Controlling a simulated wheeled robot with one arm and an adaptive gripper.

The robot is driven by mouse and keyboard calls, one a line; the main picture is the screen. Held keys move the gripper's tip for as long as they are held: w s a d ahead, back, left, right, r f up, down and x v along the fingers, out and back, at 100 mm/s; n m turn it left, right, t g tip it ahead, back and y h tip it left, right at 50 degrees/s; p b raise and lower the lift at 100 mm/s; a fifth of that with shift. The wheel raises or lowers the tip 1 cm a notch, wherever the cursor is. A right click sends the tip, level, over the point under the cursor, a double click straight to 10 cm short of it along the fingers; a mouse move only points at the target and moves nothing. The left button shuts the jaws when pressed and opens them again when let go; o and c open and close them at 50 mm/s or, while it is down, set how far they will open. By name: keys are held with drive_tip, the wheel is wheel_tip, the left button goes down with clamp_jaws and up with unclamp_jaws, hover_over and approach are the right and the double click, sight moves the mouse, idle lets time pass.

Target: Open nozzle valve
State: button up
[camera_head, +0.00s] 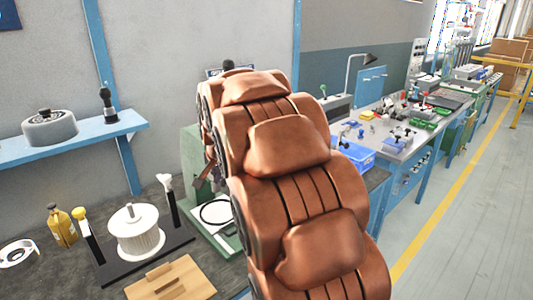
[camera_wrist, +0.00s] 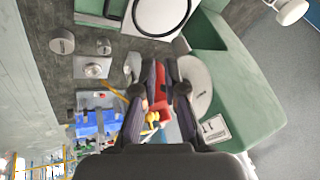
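The green machine (camera_wrist: 240,90) fills the right of the wrist view, with a grey disc (camera_wrist: 195,88) on it. My gripper (camera_wrist: 161,64) points at this side of it, its two dark fingers drawn close together with a narrow gap. A red part (camera_wrist: 160,84) shows in that gap, with a yellow piece (camera_wrist: 152,118) lower down. I cannot tell whether the fingers touch the red part or whether it is the nozzle valve. In the head view my brown arm hides most of the green machine (camera_head: 194,150) and the gripper.
In the head view a white ribbed rotor (camera_head: 135,232) on a black stand, a yellow bottle (camera_head: 62,227) and a wooden block (camera_head: 170,280) stand on the dark bench at left. A blue shelf (camera_head: 75,141) hangs above. A blue bin (camera_head: 356,154) stands right of my arm.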

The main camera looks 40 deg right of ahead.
drive_tip(key=d+f+n+h, duration=0.1)
drive_tip(key=n, duration=0.1)
drive_tip(key=d+f+n+t+b, duration=0.1)
drive_tip(key=f+n, duration=0.1)
drive_tip(key=shift+w+d+h, duration=0.15)
drive_tip(key=shift+h, duration=0.25)
clamp_jaws()
drive_tip(key=w+d+r+n+t+h+p, duration=0.1)
drive_tip(key=d+n+t+h, duration=0.5)
drive_tip(key=n, duration=1.4)
drive_tip(key=d+r+t, duration=0.1)
drive_tip(key=d+t, duration=0.2)
drive_tip(key=d, duration=0.4)
drive_tip(key=shift+d, duration=0.15)
drive_tip(key=shift+w+p, duration=0.1)
drive_tip(key=shift+p, duration=0.55)
drive_tip(key=w+d+p, duration=0.3)
drive_tip(key=w+d, duration=0.1)
drive_tip(key=d, duration=0.4)
drive_tip(key=shift+w+f+p, duration=0.25)
drive_tip(key=shift+w+p, duration=0.05)
drive_tip(key=shift+w, duration=0.05)
